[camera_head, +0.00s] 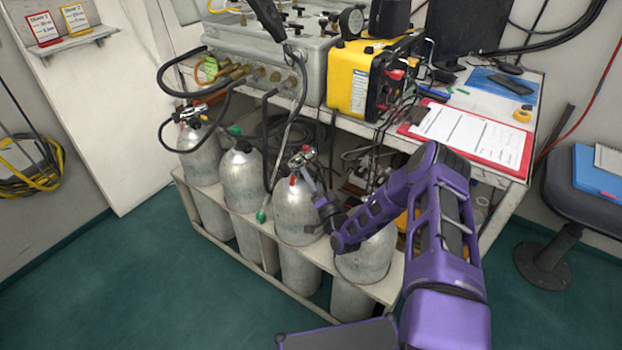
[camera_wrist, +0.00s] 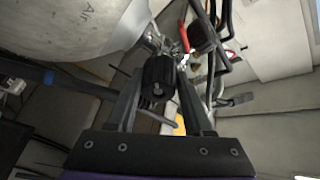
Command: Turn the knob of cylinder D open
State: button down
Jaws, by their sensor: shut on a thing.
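In the head view my gripper (camera_head: 314,186) reaches up and left to the valve (camera_head: 303,157) of the third cylinder (camera_head: 295,212) from the left. In the wrist view my gripper (camera_wrist: 165,75) is shut with its two fingers on either side of a ribbed black knob (camera_wrist: 157,84). In the head view the knob is hidden, and the knob's turn angle cannot be told.
Two more cylinders (camera_head: 242,180) stand to the left in the white rack. Another cylinder (camera_head: 366,258) stands to the right, its top behind my arm. Black hoses (camera_head: 270,130) hang close to the valves. A bench with a yellow box (camera_head: 350,80) and red clipboard (camera_head: 470,133) overhangs behind.

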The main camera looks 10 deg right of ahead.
jog(key=shift+n+t+y, duration=0.3)
jog(key=shift+n+y, duration=0.5)
jog(key=shift+n, duration=1.9)
jog(key=shift+c, duration=1.4)
grip_release()
jog(key=shift+f, duration=0.1)
jog(key=v, duration=1.7)
jog(key=shift+d+p, duration=0.2)
jog(key=shift+p, duration=0.25)
jog(key=shift+s, duration=0.1)
